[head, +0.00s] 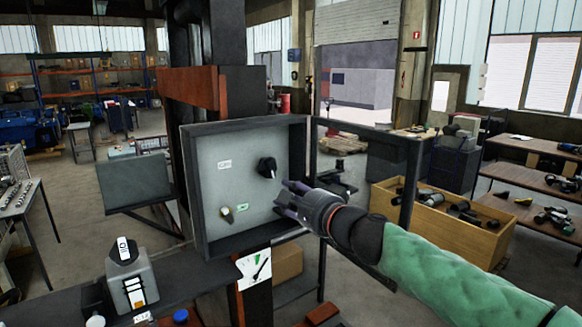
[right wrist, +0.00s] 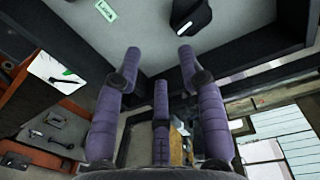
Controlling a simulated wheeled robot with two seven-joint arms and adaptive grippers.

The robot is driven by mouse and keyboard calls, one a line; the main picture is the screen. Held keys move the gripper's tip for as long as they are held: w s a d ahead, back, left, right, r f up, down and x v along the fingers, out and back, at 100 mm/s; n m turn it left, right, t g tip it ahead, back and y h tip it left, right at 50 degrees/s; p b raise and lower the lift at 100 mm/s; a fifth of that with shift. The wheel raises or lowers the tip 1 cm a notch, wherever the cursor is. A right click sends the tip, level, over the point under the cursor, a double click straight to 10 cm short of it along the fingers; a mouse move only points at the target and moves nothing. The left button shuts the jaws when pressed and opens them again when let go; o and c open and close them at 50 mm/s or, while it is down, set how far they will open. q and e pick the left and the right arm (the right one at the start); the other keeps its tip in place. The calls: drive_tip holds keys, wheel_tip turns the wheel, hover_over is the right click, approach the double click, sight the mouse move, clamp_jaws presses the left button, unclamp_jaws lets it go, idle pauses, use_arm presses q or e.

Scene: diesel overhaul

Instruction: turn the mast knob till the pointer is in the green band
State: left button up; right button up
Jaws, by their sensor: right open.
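A black knob (head: 267,167) sits on the grey back panel inside an open box on the mast. It also shows at the top of the right wrist view (right wrist: 190,14). My right gripper (head: 284,199) is open and empty, just below and right of the knob, apart from it. Its spread fingers (right wrist: 159,62) point toward the panel in the right wrist view. A white dial card (head: 253,269) with a green band and a black pointer hangs below the box; the pointer appears to lie right of the green. My left gripper is not in view.
The box's raised frame (head: 190,195) surrounds the panel. A grey device (head: 131,280) stands on the bench at lower left. A wooden crate (head: 440,225) is at right.

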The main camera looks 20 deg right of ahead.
drive_tip(key=r+n+b, duration=0.1)
drive_tip(key=n, duration=0.6)
drive_tip(key=w+r+n+b, duration=0.1)
drive_tip(key=n+b, duration=0.1)
drive_tip(key=n, duration=0.5)
drive_tip(key=w+r+n+b, duration=0.1)
drive_tip(key=n, duration=0.5)
drive_tip(key=shift+a+r+n+t, duration=0.3)
drive_tip(key=shift+r+n, duration=0.05)
drive_tip(key=shift+n, duration=0.05)
drive_tip(key=shift+w+a, duration=0.25)
drive_tip(key=shift+w, duration=0.45)
drive_tip(key=shift+r, duration=0.1)
drive_tip(key=shift+s, duration=0.1)
